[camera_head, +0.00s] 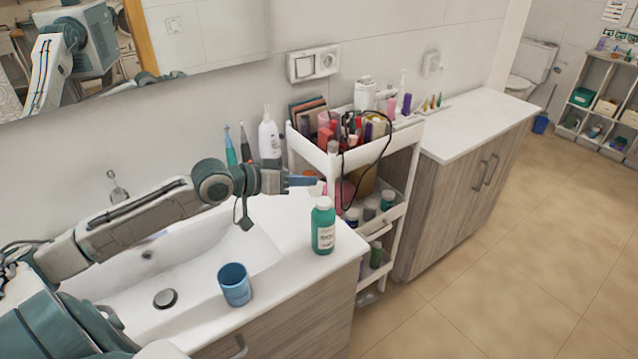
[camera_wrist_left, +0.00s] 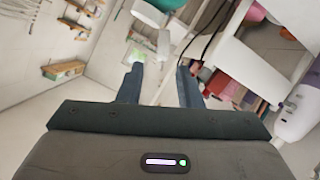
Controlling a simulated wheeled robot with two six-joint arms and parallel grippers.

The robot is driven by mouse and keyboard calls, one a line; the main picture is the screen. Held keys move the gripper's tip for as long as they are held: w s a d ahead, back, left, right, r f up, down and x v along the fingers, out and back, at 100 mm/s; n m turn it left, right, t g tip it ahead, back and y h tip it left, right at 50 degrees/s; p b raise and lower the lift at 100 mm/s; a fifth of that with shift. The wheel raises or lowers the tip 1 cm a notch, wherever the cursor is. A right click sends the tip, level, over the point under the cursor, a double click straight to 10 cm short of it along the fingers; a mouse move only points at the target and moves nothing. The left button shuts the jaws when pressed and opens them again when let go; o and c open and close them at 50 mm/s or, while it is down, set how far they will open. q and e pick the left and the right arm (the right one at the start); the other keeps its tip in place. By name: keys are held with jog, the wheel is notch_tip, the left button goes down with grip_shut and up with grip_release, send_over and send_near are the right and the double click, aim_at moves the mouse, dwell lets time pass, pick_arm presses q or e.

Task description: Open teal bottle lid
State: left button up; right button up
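The teal bottle (camera_head: 323,235) stands upright on the front right corner of the white sink counter. Its lid (camera_head: 323,203) is on top and looks closed. My left gripper (camera_head: 303,181) is above and slightly behind the bottle, just left of the cart, apart from the lid. In the left wrist view its two fingers (camera_wrist_left: 160,82) are spread with nothing between them. A teal shape shows at the top of that view; I cannot tell whether it is the bottle. My right gripper is not in view.
The white cart (camera_head: 318,157) holds many cosmetics and a looping black cable right beside my left gripper. A blue cup (camera_head: 234,285) stands on the sink's front edge. A white pump bottle (camera_head: 269,137) and toothbrushes stand behind my left arm.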

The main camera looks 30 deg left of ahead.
pick_arm(q)
jog(key=p+x, duration=0.1)
jog(key=x, duration=0.2)
jog(key=shift+w, duration=0.15)
jog(key=shift+x, duration=1.1)
jog(key=shift+f, duration=0.1)
grip_shut()
